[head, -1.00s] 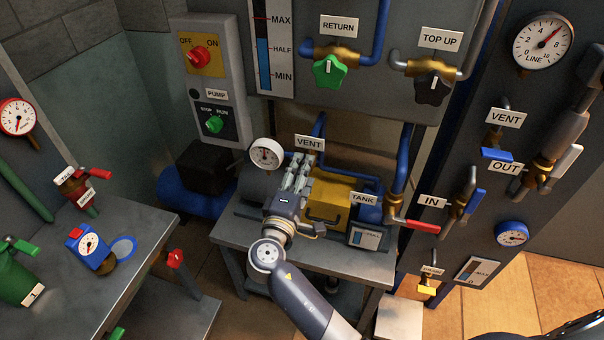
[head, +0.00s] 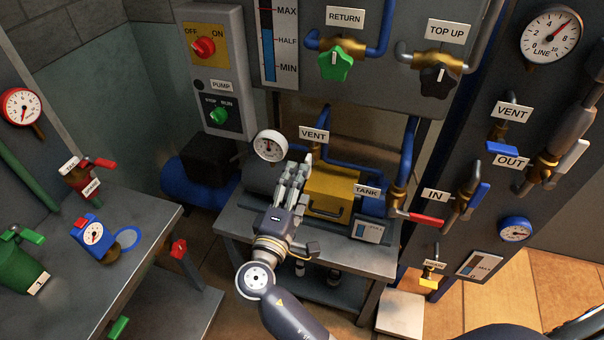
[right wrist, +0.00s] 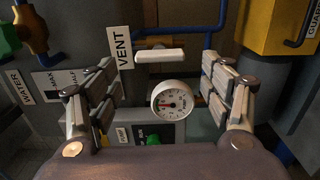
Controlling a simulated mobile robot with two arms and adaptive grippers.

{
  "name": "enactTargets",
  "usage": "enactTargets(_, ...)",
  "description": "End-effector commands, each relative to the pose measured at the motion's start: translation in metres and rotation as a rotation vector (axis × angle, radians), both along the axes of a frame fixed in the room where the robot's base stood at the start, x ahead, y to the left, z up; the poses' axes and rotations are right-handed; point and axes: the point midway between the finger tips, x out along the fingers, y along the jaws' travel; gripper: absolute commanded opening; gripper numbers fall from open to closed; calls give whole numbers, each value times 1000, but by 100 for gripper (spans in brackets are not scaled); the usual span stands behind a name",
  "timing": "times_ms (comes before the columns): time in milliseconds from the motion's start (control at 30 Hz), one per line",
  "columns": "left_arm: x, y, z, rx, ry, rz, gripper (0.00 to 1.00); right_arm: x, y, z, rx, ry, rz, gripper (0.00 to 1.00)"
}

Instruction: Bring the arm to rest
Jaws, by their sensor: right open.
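My right gripper (head: 294,180) reaches up from the bottom of the head view, over the front of the small grey bench, left of the yellow box (head: 333,190). In the right wrist view its two fingers (right wrist: 160,95) stand wide apart with nothing between them. A white round gauge (right wrist: 172,100) and a white lever handle (right wrist: 160,55) show beyond the gap between the fingers. The same gauge (head: 270,146) is behind and left of the fingers in the head view. My left gripper is not in view.
The small bench (head: 235,225) holds the yellow box and the tank. Red-handled (head: 427,219) and blue-handled (head: 477,198) valves stand to the right. A left workbench (head: 150,235) carries a blue gauge unit (head: 92,234) and a green canister (head: 18,262). The pump switch panel (head: 213,70) is behind.

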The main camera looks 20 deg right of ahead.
Motion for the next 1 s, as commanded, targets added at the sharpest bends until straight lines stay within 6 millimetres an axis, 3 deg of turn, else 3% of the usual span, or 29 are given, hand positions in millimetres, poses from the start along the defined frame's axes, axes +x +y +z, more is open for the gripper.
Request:
enactTargets(667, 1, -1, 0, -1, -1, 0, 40, -7, 5, -5, 3, 9, 5, 73)
enactTargets(767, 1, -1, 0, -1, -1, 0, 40, -5, 7, -32, 19, 62, 30, 73)
enactTargets(833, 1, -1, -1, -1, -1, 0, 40, -4, 9, -69, 47, 132, 64, 73)
enactTargets(1000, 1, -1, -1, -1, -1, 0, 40, -23, 10, -193, 179, 364, 144, 73)
